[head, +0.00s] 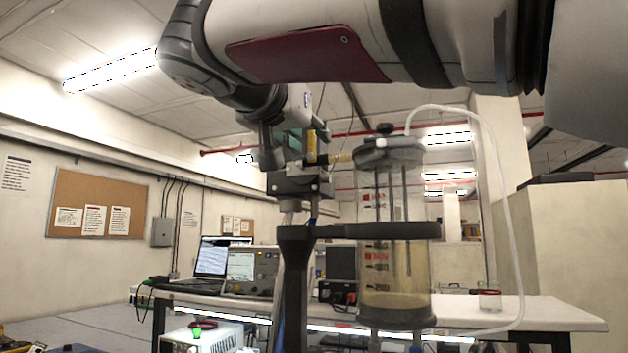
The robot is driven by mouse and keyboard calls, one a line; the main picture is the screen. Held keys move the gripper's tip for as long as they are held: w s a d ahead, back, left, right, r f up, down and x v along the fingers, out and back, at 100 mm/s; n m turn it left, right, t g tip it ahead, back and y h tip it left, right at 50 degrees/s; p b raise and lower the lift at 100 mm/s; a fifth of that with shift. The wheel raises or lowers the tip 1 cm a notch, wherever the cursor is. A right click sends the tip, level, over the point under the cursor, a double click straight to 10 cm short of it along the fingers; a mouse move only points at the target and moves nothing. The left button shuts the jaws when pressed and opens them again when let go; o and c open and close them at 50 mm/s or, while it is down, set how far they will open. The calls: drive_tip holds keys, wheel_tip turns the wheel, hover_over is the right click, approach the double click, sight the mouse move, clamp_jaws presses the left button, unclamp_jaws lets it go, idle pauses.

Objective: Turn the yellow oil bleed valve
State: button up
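The yellow bleed valve (312,145) sticks out from the left of the cylinder's grey top cap (388,153), with a small brass-coloured fitting (341,158) between them. Its yellow handle looks upright. The sealed clear cylinder (392,265) stands upright with amber oil low inside. My arm reaches in from the upper right and bends down at the left. My gripper (303,150) is right beside the valve, overlapping it in the head view. The fingertips are partly hidden, so I cannot tell whether they touch the handle or how far apart they are.
A black stand (295,285) with a clamp ring (378,230) holds the cylinder. A clear hose (500,190) loops from the cap down the right side. Behind is a white bench (545,313) with a laptop (215,258) and instruments. A glass beaker (489,297) sits at right.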

clamp_jaws()
drive_tip(key=shift+a+n, duration=0.1)
drive_tip(key=shift+n, duration=0.3)
drive_tip(key=a+f+n+p, duration=0.1)
drive_tip(key=n+p, duration=0.2)
drive_tip(key=n, duration=0.2)
drive_tip(key=a+f+n+p, duration=0.1)
drive_tip(key=n+p, duration=0.2)
drive_tip(key=n, duration=0.3)
drive_tip(key=w+a+f+n+p, duration=0.1)
drive_tip(key=n+p, duration=0.2)
drive_tip(key=n, duration=0.3)
drive_tip(key=shift+p, duration=0.3)
drive_tip(key=shift+f, duration=0.1)
unclamp_jaws()
